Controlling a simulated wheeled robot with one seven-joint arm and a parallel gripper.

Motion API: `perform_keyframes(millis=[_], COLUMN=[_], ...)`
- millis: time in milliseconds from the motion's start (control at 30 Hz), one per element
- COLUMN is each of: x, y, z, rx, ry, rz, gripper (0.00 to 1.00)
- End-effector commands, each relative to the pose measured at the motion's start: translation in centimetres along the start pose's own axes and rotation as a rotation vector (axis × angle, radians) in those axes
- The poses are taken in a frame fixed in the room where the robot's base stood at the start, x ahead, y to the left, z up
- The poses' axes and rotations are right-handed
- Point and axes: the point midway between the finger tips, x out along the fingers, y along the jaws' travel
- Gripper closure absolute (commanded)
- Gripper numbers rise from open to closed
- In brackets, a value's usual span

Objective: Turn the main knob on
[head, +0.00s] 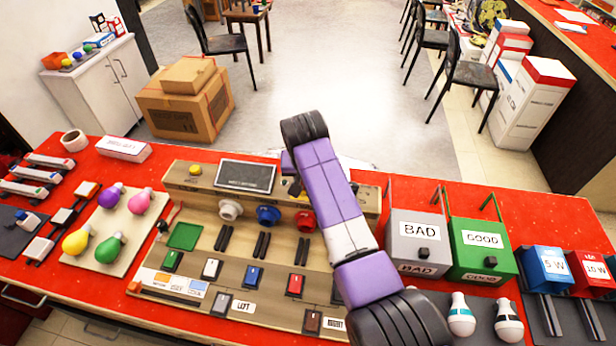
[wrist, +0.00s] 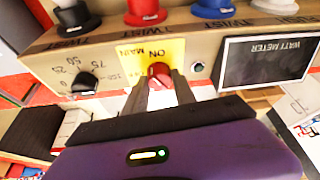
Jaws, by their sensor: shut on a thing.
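The main knob (wrist: 159,73) is small and red. It sits on a yellow label reading ON and MAIN, upside down in the wrist view, on the front of the tan console (wrist: 115,63). My gripper (wrist: 161,86) has one dark finger on each side of the knob and is shut on it. The fingers hide part of the knob and label. In the head view, the console (head: 200,200) stands on the red counter, and my purple arm hides the knob and my gripper.
A dark watt meter screen (wrist: 268,62) and a black dial (wrist: 84,83) flank the knob. White (head: 230,209), blue (head: 268,214) and red (head: 305,219) twist sockets are close by. Grey BAD (head: 417,256) and green GOOD (head: 484,262) bins stand right of my arm.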

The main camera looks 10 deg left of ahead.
Motion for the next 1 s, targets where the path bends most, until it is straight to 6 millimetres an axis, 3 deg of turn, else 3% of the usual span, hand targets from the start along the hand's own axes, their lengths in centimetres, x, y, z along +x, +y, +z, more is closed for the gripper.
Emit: perform_keyframes(millis=[500,1000], x=[0.16,0.01], y=[-0.33,-0.32], z=[-0.09,-0.15], rx=[0.379,0.501], ry=[0.002,0.001], rz=[0.156,0.206], gripper=[1.00,1.00])
